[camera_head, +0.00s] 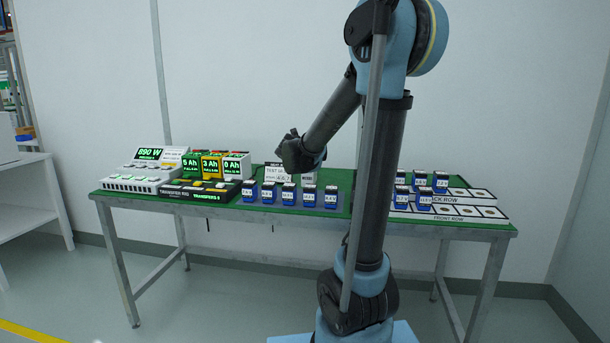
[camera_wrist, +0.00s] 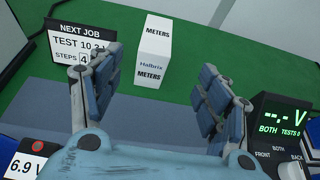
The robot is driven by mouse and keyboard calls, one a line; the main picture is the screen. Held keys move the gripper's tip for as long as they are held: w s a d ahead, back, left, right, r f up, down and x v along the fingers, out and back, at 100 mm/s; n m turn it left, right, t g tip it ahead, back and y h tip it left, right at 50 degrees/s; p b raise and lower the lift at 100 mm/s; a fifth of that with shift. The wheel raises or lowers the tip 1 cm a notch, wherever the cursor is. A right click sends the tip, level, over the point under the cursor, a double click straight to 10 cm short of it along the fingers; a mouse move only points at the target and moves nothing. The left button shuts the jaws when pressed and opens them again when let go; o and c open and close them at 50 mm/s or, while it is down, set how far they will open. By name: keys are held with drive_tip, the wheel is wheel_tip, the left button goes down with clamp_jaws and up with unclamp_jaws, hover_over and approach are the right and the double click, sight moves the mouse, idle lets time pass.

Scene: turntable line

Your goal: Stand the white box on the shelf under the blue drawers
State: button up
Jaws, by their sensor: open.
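The white box (camera_wrist: 153,57), printed METERS and Halbrix, stands upright on the green table mat in the wrist view. My gripper (camera_wrist: 155,76) is open, its two fingers apart to the left and right of the near side of the box. The fingers appear clear of it, with nothing between them. In the head view the box (camera_head: 308,174) is partly hidden behind my arm's end. No blue drawers can be made out; a white shelf unit (camera_head: 25,190) stands at the left edge, cut off by the frame.
A NEXT JOB sign (camera_wrist: 82,42) stands left of the box. A meter display (camera_wrist: 280,118) is at the right.

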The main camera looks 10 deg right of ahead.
drive_tip(key=shift+a+x, duration=0.15)
drive_tip(key=shift+x, duration=4.2)
drive_tip(key=shift+a+x, duration=0.2)
drive_tip(key=shift+x, duration=4.15)
drive_tip(key=shift+w+r, duration=0.1)
drive_tip(key=shift+w, duration=0.05)
drive_tip(key=shift+r, duration=0.1)
drive_tip(key=c, duration=1.6)
